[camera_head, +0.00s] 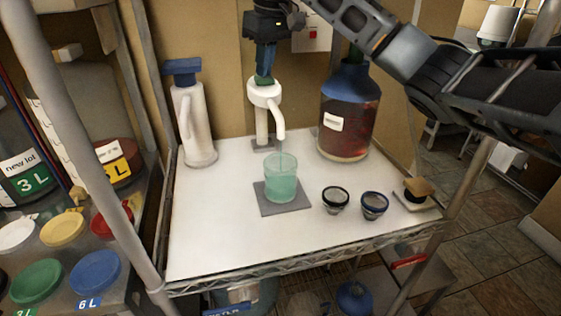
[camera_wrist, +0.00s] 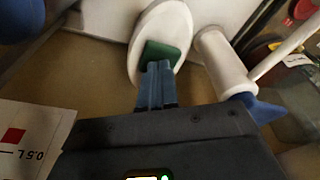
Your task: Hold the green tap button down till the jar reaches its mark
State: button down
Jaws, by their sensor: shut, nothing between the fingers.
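The white tap (camera_head: 264,98) stands at the back of the white table, and its green button (camera_head: 264,80) is on top. My gripper (camera_head: 265,76) points down with its blue fingers shut and empty, their tips at the button. In the wrist view the fingertips (camera_wrist: 157,68) overlap the green button (camera_wrist: 163,52) and appear to touch it. A clear jar (camera_head: 281,180) holding pale green liquid stands under the spout on a grey pad (camera_head: 284,203). A thin stream seems to fall from the spout into it. The jar's mark and exact level are too small to tell.
A white dispenser with a blue top (camera_head: 195,120) stands left of the tap, and a large dark-red jug (camera_head: 347,115) stands right. Two small dark-rimmed cups (camera_head: 336,199) (camera_head: 374,205) are right of the jar. A wall card (camera_wrist: 28,140) shows a red square and "0.5 L".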

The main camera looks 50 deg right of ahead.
notch_tip(320, 180, up, 6)
jog(key=p, duration=0.6)
jog(key=shift+r, duration=0.15)
